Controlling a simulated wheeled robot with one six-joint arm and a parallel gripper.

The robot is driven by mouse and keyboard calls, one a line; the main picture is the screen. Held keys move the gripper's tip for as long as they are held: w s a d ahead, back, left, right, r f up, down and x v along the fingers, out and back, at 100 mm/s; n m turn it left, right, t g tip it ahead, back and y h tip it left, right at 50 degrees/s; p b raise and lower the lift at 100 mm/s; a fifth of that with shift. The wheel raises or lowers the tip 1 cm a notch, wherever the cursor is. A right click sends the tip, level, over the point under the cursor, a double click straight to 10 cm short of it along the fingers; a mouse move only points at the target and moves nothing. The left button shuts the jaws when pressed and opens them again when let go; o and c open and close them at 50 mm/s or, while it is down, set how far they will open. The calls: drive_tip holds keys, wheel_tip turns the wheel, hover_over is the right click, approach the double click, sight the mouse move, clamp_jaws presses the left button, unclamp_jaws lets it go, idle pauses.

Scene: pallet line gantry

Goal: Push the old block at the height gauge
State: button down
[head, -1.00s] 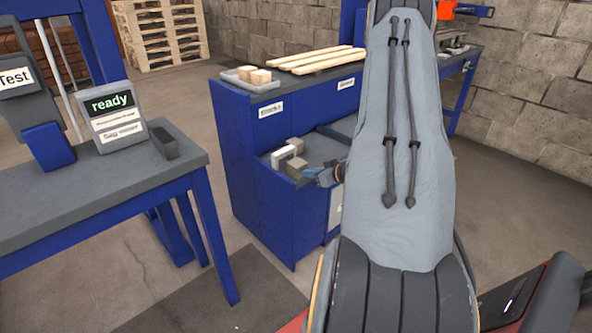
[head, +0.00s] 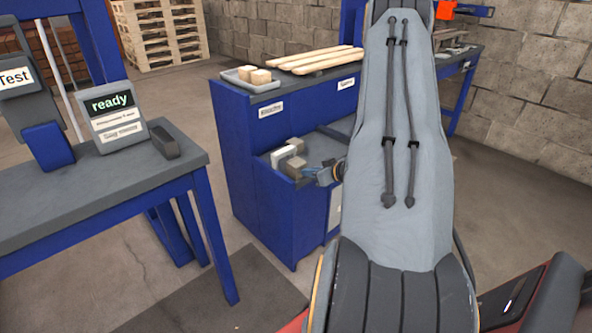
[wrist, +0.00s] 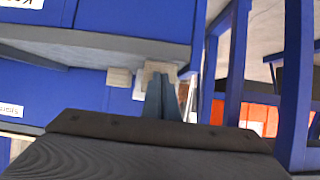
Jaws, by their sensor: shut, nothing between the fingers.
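A white upright piece (head: 284,157), which looks like the height gauge, stands in the lower bay of the blue cabinet in the head view. One wooden block (head: 295,144) is behind it and another (head: 296,167) is at its right, on the gripper's side. I cannot tell which is the old block. My gripper (head: 309,172) is shut and empty, its blue-grey fingers pointing at the nearer block. In the wrist view the fingers (wrist: 165,88) overlap that block (wrist: 158,68); whether they touch is unclear. Another block (wrist: 119,78) shows to the left, beside the white piece (wrist: 138,84).
The cabinet's upper top holds a tray (head: 236,79) with blocks and several wooden boards (head: 320,57). Blue side walls (head: 285,215) bound the bay. A bench (head: 80,205) with a "ready" display (head: 115,115) stands at the left. Floor is free between them.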

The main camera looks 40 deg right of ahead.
drive_tip(key=shift+w+a, duration=0.1)
drive_tip(key=shift+w, duration=1.25)
drive_tip(key=s+p, duration=0.3)
drive_tip(key=s, duration=0.3)
drive_tip(key=shift+d, duration=0.2)
idle(0.4)
drive_tip(key=s+r+p, duration=0.4)
drive_tip(key=r+p, duration=0.5)
drive_tip(key=r, duration=0.1)
drive_tip(key=shift+d+p, duration=0.2)
drive_tip(key=shift+p, duration=0.1)
idle(0.6)
